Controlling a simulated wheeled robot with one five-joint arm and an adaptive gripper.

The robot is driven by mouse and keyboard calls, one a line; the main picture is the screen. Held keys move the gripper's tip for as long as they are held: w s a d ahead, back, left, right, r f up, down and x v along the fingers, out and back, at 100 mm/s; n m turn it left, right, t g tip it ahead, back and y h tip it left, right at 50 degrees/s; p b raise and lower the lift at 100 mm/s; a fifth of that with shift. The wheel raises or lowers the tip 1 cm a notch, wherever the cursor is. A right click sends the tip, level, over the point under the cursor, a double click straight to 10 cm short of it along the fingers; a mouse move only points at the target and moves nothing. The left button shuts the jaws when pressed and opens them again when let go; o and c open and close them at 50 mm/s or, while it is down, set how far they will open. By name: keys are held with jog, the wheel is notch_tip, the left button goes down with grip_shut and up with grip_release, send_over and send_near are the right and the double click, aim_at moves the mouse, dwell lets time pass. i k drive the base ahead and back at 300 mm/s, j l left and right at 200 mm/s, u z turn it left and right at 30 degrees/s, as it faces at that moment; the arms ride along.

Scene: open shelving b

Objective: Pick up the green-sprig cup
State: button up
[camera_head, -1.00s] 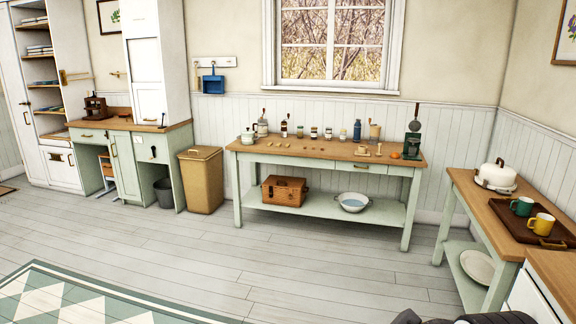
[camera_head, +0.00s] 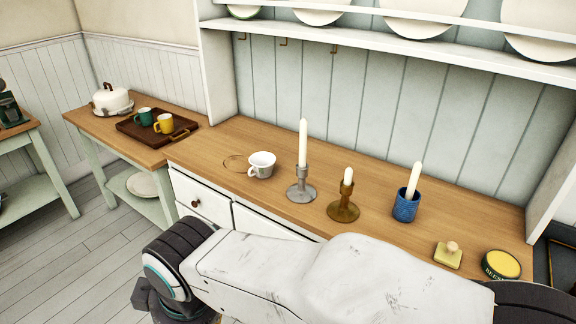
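A white cup (camera_head: 262,165) stands upright on the wooden counter (camera_head: 235,135), left of the candlesticks. Its handle is toward the lower left, and no green sprig can be made out on the side I see. A dark green mug (camera_head: 144,116) and a yellow mug stand on a tray further left. The fingers of my gripper do not show.
Right of the cup stand a silver candlestick (camera_head: 302,185), a brass candlestick (camera_head: 344,200) and a blue candle holder (camera_head: 405,205). A yellow tin (camera_head: 501,264) and a small yellow block (camera_head: 448,255) lie at the right. A plate shelf (camera_head: 400,42) is above.

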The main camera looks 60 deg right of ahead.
aim_at(262, 163)
jog(key=k+j+z, duration=0.1)
jog(key=z, duration=1.5)
jog(key=j+u, duration=0.1)
jog(key=u, duration=0.3)
jog(key=i+j+u, duration=0.1)
jog(key=u, duration=0.35)
jog(key=j+u, duration=0.1)
jog(key=u, duration=0.3)
jog(key=i+u, duration=0.1)
jog(key=u, duration=0.35)
jog(key=i+j+u, duration=0.1)
jog(key=u, duration=0.3)
